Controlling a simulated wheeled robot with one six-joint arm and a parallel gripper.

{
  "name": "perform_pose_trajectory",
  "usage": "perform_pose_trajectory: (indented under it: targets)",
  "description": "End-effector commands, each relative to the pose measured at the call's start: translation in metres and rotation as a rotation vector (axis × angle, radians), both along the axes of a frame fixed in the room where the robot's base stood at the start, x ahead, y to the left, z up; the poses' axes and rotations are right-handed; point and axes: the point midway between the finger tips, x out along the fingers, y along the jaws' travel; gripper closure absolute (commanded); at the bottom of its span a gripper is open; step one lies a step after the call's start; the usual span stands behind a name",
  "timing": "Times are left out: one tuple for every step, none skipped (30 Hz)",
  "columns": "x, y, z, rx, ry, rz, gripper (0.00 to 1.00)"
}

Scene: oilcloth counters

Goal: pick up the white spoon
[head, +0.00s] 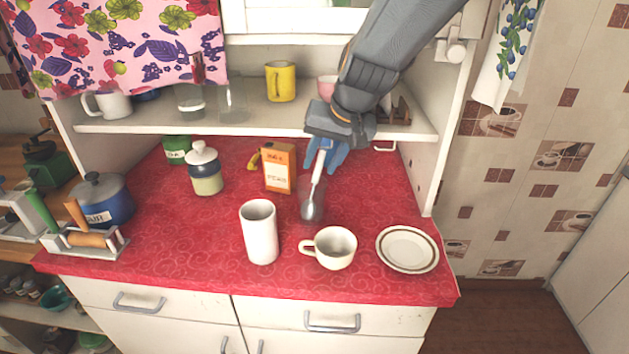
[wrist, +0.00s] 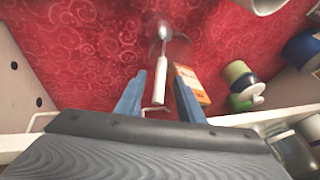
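The white spoon, with a white handle and a metal bowl (head: 312,212), is on the red counter, its bowl toward the front and its handle toward the back. In the wrist view its white handle (wrist: 161,72) points down the picture, between my fingers. My gripper (head: 325,158) has blue fingers and hangs over the handle end. In the wrist view my gripper (wrist: 158,84) is open, with a gap on both sides of the handle. Whether the fingertips reach down to the handle's height I cannot tell.
An orange box (head: 278,168) stands just left of the spoon. A tall white cup (head: 260,232), a white mug (head: 330,248) and a plate (head: 407,249) stand in front. A lidded jar (head: 205,168) is further left. The shelf (head: 240,120) runs behind my gripper.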

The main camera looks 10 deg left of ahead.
Motion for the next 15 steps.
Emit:
perform_pose_trajectory:
  targets:
    - [0.0003, 0.0003, -0.0003, 0.000, -0.001, 0.000, 0.65]
    - [0.0004, 0.0003, -0.0003, 0.000, -0.001, 0.000, 0.65]
    - [0.0004, 0.0002, -0.0002, 0.000, -0.001, 0.000, 0.65]
    - [0.0004, 0.0002, -0.0001, 0.000, -0.001, 0.000, 0.65]
    - [0.0003, 0.0002, -0.0002, 0.000, -0.001, 0.000, 0.65]
    - [0.0003, 0.0002, -0.0002, 0.000, -0.001, 0.000, 0.67]
    - [0.0003, 0.0002, -0.0002, 0.000, -0.001, 0.000, 0.72]
    - [0.0002, 0.0002, -0.0001, 0.000, -0.001, 0.000, 0.77]
    - [0.0001, 0.0002, -0.0001, 0.000, -0.001, 0.000, 0.84]
    - [0.0001, 0.0002, -0.0001, 0.000, -0.001, 0.000, 0.89]
    - [0.0001, 0.0002, -0.0001, 0.000, -0.001, 0.000, 0.94]
    - [0.0001, 0.0001, 0.0000, 0.000, -0.001, 0.000, 1.00]
    - [0.0001, 0.0002, 0.0000, 0.000, -0.001, 0.000, 1.00]
    - [0.0001, 0.0002, 0.0000, 0.000, -0.001, 0.000, 1.00]
    - [0.0001, 0.0002, 0.0000, 0.000, -0.001, 0.000, 1.00]
